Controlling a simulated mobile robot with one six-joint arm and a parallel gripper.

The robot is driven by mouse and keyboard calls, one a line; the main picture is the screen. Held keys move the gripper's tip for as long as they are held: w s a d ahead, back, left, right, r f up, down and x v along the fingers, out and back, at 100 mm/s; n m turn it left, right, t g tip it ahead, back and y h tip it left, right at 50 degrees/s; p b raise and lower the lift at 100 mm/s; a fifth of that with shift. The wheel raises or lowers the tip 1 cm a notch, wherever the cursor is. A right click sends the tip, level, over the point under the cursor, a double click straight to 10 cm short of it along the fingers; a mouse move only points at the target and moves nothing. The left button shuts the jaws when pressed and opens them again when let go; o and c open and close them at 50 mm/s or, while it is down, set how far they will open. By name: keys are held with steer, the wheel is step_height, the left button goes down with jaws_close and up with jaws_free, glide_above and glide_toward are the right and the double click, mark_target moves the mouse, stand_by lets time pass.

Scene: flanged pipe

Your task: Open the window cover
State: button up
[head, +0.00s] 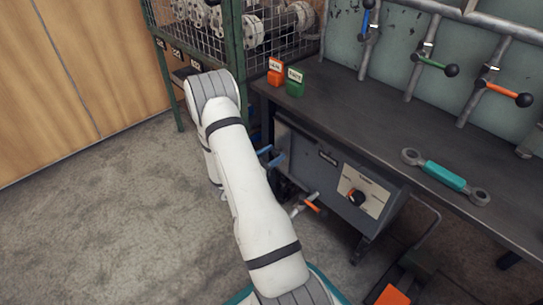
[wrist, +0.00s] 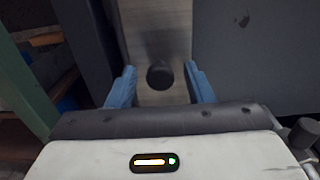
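My gripper (head: 270,156) is low beside the left end of the grey cabinet under the workbench, partly hidden by my arm. In the wrist view its two blue fingers (wrist: 159,72) are spread apart and nothing is seen held. Ahead, in line with the gap between them, is a dark round knob or opening (wrist: 160,75) on a pale upright panel (wrist: 160,30). I cannot tell whether the fingers touch it. The panel may be the window cover, but I cannot tell for sure; no cover stands out clearly in the head view.
The grey cabinet (head: 330,175) has a dial plate (head: 364,191) and an orange-tipped lever (head: 312,206). The workbench (head: 350,115) above carries a teal-handled tool (head: 445,176) and orange and green blocks. A green wire-mesh rack (head: 232,40) stands behind. The floor at left is clear.

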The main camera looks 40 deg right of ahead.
jaws_close()
stand_by(0.3)
